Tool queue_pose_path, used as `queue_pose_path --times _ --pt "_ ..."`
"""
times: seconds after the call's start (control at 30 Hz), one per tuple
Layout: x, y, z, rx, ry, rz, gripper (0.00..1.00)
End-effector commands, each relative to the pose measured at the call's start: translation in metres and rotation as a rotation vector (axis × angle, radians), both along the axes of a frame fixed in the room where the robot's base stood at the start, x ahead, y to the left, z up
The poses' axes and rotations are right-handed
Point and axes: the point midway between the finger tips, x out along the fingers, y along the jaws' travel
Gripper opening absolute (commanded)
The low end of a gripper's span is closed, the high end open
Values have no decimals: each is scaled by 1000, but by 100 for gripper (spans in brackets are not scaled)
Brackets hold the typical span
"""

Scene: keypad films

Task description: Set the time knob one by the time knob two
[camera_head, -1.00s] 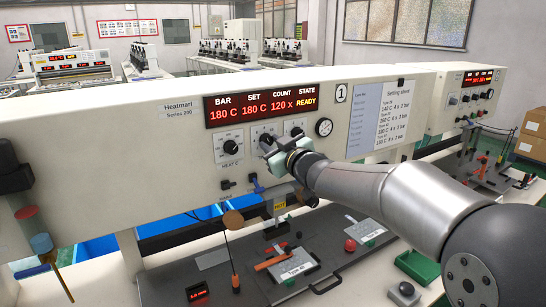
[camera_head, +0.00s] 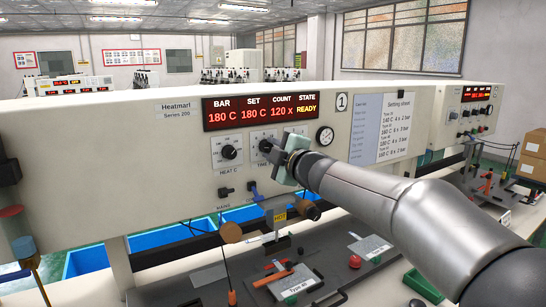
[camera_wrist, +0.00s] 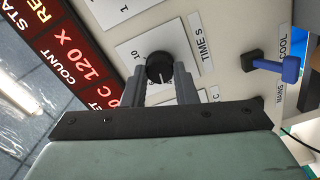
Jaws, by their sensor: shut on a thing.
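Time knob one (camera_wrist: 159,68) is a round black knob on a white dial plate beside the label "TIME S". It sits between the two dark fingers of my gripper (camera_wrist: 162,82), which are shut on it. A pale pointer mark shows on the knob's face. In the head view my gripper (camera_head: 276,149) reaches the front panel of the machine marked 1 and partly covers this dial. Time knob two is not clearly identifiable; a second machine (camera_head: 474,106) at the right carries several small dark knobs, with labels too small to read.
The HEAT C knob (camera_head: 229,152) is just left of my gripper, and another dial behind it is mostly hidden. A blue switch (camera_head: 254,192) and a black switch (camera_head: 225,191) sit below. The red display (camera_head: 261,110) is above. The bench holds plates and tools.

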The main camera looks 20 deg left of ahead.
Motion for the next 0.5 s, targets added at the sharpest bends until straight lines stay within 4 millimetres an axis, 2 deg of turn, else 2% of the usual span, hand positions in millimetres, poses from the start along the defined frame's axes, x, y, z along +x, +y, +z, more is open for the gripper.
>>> queue_pose_path --times 0.5 --pt "0 0 0 -115 -131 1 3"
